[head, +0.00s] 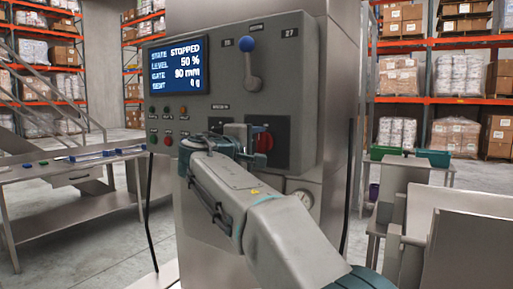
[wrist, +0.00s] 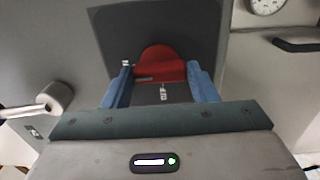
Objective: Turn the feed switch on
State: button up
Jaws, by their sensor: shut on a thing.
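The feed switch (head: 264,142) appears to be the red rotary knob on a dark plate, low on the front of the grey control box (head: 290,90). In the wrist view the red knob (wrist: 162,64) sits between my two blue fingers, with a small pale mark below it. My gripper (head: 243,134) is at the plate, shut on the knob; it also fills the lower wrist view (wrist: 160,74). My gripper and wrist hide part of the knob and plate in the head view. The screen (head: 178,67) reads STATE STOPPED, LEVEL 50 %.
A lever with a blue ball (head: 248,44) stands above the switch. Several small buttons (head: 168,140) are left of it. A round gauge (wrist: 267,4) is near. A steel table (head: 70,170) stands left, and benches with green bins (head: 433,158) stand right.

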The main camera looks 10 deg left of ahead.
dwell(0.3)
jog(key=o, duration=1)
jog(key=b+v, duration=0.1)
jog(key=v, duration=1.3)
jog(key=shift+a, duration=0.1)
jog(key=shift+w, duration=0.1)
